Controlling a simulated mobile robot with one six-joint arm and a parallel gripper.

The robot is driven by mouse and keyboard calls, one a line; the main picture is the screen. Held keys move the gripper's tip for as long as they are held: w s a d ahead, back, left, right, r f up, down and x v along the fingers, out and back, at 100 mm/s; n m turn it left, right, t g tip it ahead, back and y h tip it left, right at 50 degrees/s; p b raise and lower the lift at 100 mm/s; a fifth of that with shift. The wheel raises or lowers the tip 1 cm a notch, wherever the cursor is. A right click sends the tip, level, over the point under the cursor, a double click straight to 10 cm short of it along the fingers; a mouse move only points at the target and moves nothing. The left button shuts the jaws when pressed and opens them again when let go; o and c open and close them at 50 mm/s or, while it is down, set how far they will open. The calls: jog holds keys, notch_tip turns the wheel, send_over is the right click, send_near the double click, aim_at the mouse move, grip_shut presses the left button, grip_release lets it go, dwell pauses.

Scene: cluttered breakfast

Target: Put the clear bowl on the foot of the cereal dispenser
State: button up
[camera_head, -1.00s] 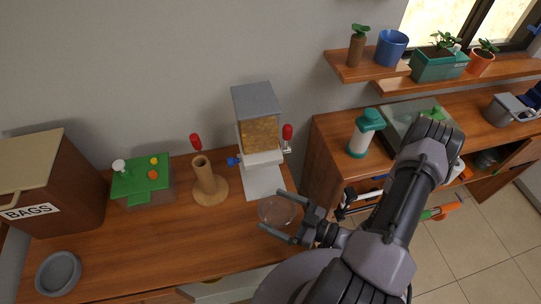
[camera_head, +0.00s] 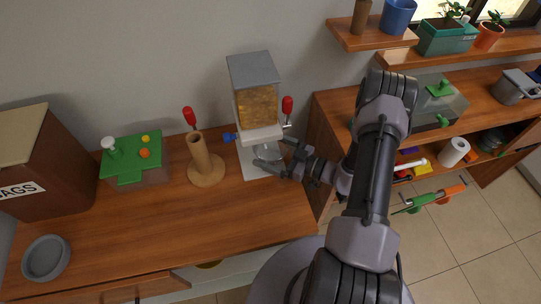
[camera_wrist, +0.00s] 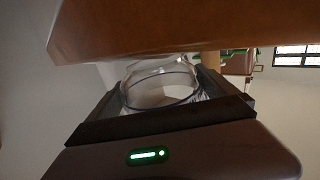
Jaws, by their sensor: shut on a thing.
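The clear bowl (camera_head: 268,153) is between the fingers of my gripper (camera_head: 273,152), under the cereal dispenser (camera_head: 257,100). It is at the dispenser's pale foot (camera_head: 252,167); I cannot tell whether it touches the foot or is just above it. In the wrist view the bowl (camera_wrist: 160,92) shows as a see-through round rim between the two dark fingers of my gripper (camera_wrist: 160,95). The bowl looks roughly level. The dispenser has a grey lid and a clear bin of cereal.
A wooden stand (camera_head: 205,165) is left of the dispenser, with a green-topped box (camera_head: 135,160) beyond. A grey dish (camera_head: 46,258) and a brown bags box (camera_head: 45,160) are far left. The counter's middle front is clear. Shelves with plants are at right.

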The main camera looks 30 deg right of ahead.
jog(key=shift+f, duration=0.6)
jog(key=shift+r, duration=0.15)
jog(key=o, duration=1.2)
jog(key=shift+o, duration=0.2)
jog(key=shift+r, duration=0.1)
jog(key=p+v, duration=0.2)
jog(key=v, duration=0.4)
jog(key=shift+s+d+r, duration=0.1)
jog(key=shift+s+d, duration=0.4)
jog(key=shift+s, duration=0.15)
